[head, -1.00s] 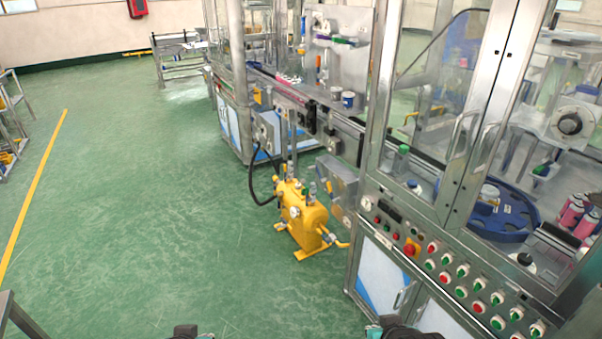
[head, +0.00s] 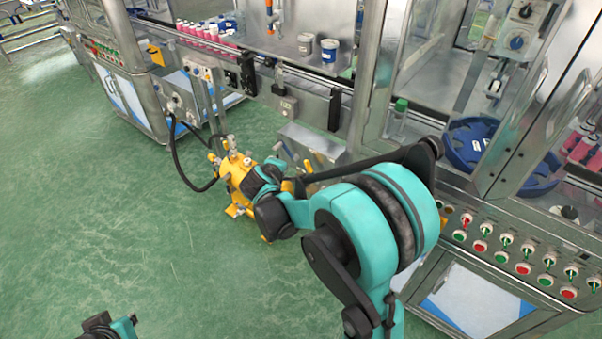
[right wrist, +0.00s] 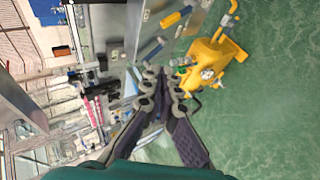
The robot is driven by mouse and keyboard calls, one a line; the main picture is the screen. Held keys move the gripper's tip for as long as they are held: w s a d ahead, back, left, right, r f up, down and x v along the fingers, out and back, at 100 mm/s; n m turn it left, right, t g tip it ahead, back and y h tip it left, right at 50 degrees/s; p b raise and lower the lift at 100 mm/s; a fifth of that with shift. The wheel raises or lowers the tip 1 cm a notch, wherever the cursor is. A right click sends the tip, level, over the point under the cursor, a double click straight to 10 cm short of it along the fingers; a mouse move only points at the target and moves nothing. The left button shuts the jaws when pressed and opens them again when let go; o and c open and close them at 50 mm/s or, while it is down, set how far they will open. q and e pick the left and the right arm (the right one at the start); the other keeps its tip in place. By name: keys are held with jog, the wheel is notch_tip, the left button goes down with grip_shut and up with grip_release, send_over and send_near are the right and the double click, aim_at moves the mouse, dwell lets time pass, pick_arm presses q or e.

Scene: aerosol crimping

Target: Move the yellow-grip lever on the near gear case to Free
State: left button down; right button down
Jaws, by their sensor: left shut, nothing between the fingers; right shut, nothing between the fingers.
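The near gear case (head: 322,146) is a grey metal box at the machine's side, partly hidden by my right arm in the head view. A short yellow-grip lever (head: 308,166) shows on it, with a blue-grip lever (head: 287,150) to its left. In the right wrist view the yellow-grip lever (right wrist: 176,17) lies beyond the blue-grip lever (right wrist: 153,48). My right gripper (right wrist: 161,76) is shut and empty, its tips short of both levers and apart from the yellow one. My left gripper (head: 103,325) is shut at the bottom left edge. Any Free marking is too small to read.
A yellow pump unit (head: 238,175) with black hoses stands on the floor beside the gear case; it also shows in the right wrist view (right wrist: 212,62). The button panel (head: 510,255) and glazed cabinet are at the right. The green floor at left is clear.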

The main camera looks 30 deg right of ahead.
jog(key=w+d+f+n+t+h+b, duration=0.1)
jog(key=w+d+f+n+h, duration=0.15)
jog(key=f, duration=0.35)
jog(key=w+d+f+n+h+b, duration=0.1)
jog(key=w+f+n, duration=0.1)
jog(key=w+f, duration=0.3)
jog(key=w+d+f+n+t+h+b, duration=0.1)
jog(key=w+d+f+n+h, duration=0.1)
jog(key=f, duration=0.6)
jog(key=w+d+r+b, duration=0.1)
jog(key=d+b, duration=0.3)
jog(key=d, duration=0.4)
jog(key=shift+w, duration=0.85)
jog(key=shift+d, duration=0.1)
jog(key=shift+y, duration=0.25)
